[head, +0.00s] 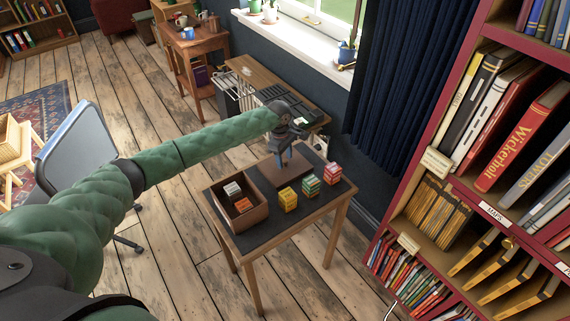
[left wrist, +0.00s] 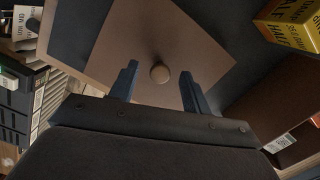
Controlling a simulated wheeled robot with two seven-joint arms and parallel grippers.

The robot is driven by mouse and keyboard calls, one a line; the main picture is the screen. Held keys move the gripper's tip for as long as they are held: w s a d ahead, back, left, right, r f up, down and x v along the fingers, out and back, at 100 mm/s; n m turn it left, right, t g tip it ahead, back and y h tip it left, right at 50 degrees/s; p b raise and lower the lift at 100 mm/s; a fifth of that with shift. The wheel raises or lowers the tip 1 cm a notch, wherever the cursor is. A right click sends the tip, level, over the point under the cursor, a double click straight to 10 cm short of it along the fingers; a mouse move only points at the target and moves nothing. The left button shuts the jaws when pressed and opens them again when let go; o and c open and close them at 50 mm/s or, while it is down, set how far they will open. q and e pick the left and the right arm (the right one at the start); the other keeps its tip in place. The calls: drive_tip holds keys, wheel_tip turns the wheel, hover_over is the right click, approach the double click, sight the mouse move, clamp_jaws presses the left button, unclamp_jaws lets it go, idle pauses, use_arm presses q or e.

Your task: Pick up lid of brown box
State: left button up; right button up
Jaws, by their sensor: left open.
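The brown lid (head: 292,176) lies flat on the dark top of a small wooden table. My left gripper (head: 285,161) is above the lid, pointing down. In the left wrist view its two fingers (left wrist: 156,88) are apart, one on each side of the knob, with nothing held. Whether they are low enough to flank the knob fully is hard to tell. The open brown box (head: 262,212) stands left of the lid, holding a white and an orange small box. My right gripper is not in view.
Yellow (head: 288,199), green-striped (head: 310,186) and red-and-white (head: 332,173) small boxes stand in a row along the table's right side. A red bookshelf (head: 478,140) rises at right. A side table with records (head: 272,93) stands behind. An office chair (head: 75,150) is at left.

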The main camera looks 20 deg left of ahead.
sight(287, 161)
use_arm(q)
drive_tip(key=shift+f, duration=0.25)
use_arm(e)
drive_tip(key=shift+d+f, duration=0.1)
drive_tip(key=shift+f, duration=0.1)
use_arm(q)
drive_tip(key=shift+c, duration=0.5)
clamp_jaws()
drive_tip(key=shift+r, duration=0.1)
